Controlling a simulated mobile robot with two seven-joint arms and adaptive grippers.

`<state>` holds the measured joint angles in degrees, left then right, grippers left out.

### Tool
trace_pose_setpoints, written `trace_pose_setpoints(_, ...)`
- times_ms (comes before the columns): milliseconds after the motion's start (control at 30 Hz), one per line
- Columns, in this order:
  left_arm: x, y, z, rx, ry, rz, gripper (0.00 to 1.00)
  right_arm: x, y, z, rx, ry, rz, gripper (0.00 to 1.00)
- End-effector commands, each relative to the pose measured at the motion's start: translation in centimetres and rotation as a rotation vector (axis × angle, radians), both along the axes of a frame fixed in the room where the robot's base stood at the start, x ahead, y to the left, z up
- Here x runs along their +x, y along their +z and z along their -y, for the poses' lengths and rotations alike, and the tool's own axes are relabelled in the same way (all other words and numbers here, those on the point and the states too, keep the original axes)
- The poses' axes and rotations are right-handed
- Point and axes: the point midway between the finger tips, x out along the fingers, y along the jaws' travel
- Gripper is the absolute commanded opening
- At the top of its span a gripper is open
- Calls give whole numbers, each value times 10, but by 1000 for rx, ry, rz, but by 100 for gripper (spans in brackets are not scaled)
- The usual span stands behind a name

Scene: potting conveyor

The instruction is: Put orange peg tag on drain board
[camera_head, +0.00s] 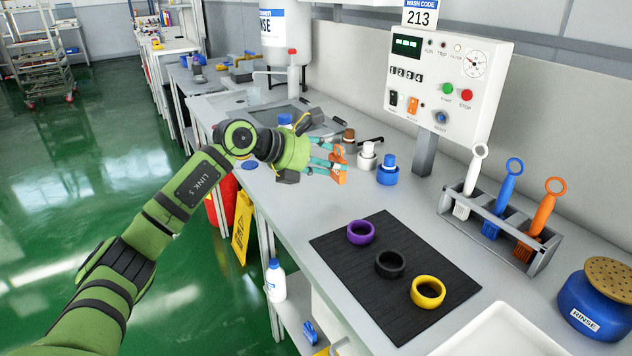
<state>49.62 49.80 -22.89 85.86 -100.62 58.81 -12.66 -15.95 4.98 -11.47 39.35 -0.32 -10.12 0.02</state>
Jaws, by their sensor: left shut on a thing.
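My left gripper (338,165) is above the bench, left of the control box, with its teal fingers pointing right. It is shut on a small orange piece (341,176), which appears to be the orange peg tag; the fingers partly hide it and its shape is unclear. The black ribbed mat (344,250) on the bench, which looks like the drain board, lies nearer and lower right of the gripper. A purple ring (361,232), a black ring (390,264) and a yellow ring (427,292) lie on it in a diagonal row. My right gripper is not in view.
White-and-grey and blue bottles (387,171) stand just right of the gripper. The control box (445,85) stands behind the mat. A rack (525,262) of brushes, a blue rinse pot (596,305) and a white tray (500,335) are to the right.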

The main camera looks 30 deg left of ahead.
Motion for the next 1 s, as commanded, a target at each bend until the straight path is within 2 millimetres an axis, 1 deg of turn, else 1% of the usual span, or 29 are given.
trace_pose_setpoints(33,-3,-7,-10,0,3,-3,7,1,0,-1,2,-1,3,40)
trace_pose_setpoints(100,-5,-12,-18,-1,2,-3,7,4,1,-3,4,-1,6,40)
trace_pose_setpoints(200,-7,-16,-25,0,0,1,7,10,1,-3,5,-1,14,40)
trace_pose_setpoints(267,-8,-19,-26,0,-1,0,7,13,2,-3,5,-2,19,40)
trace_pose_setpoints(400,-9,-40,-26,-1,-1,-4,7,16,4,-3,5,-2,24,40)
trace_pose_setpoints(533,-8,-54,-26,-1,-1,1,7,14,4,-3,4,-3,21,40)
trace_pose_setpoints(600,-8,-57,-26,-1,-1,1,7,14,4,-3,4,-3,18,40)
trace_pose_setpoints(900,-8,-58,-26,0,-1,1,7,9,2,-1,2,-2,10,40)
trace_pose_setpoints(933,-8,-58,-26,0,-1,1,54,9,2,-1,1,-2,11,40)
trace_pose_setpoints(967,-8,-58,-26,0,-1,1,66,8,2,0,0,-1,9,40)
trace_pose_setpoints(1000,-8,-58,-26,0,-1,1,74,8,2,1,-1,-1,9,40)
